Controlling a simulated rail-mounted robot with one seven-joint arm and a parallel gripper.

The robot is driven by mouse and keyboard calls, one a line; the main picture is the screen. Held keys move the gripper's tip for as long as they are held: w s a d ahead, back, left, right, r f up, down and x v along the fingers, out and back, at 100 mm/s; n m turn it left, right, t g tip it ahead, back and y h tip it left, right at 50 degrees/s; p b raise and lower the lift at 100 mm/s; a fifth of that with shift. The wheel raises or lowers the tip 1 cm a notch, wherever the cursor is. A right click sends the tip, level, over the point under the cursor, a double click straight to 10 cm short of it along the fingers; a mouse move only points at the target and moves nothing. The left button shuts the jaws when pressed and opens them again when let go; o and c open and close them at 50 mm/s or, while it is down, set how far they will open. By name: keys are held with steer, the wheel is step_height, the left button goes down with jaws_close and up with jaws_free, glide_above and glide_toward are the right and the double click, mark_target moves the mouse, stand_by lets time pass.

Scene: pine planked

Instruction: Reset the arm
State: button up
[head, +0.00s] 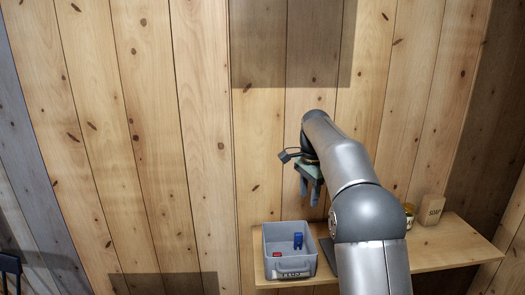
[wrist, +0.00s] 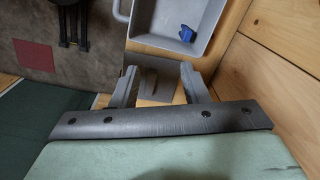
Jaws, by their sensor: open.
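My gripper (head: 310,192) hangs from my arm above the shelf, to the upper right of a grey bin (head: 268,268). Its two fingers are apart with nothing between them. In the wrist view the open gripper (wrist: 165,88) shows the shelf and a grey flat piece below it, with part of the bin (wrist: 143,40) beyond the fingers. The bin holds a blue object (head: 298,240) and a small red object (head: 277,254). The blue object also shows in the wrist view (wrist: 186,33).
The wooden shelf (head: 450,245) runs along the plank wall. A wooden block with dark lettering (head: 430,210) and a jar (head: 409,213) stand on it, right of my arm. A dark chair-like object (head: 10,268) is at the lower left. The air left of the gripper is clear.

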steer(key=s+f+n+b, duration=0.2)
steer(key=s+n, duration=0.5)
steer(key=s, duration=1.2)
steer(key=s+f+n, duration=0.3)
steer(key=s+f, duration=0.3)
steer(key=s, duration=0.4)
steer(key=s+f+n, duration=0.3)
steer(key=s+f, duration=0.2)
steer(key=s, duration=0.6)
steer(key=shift+s+a+f+t+b, duration=0.15)
steer(key=shift+a+f+t+b, duration=0.15)
steer(key=shift+a+f+b, duration=0.1)
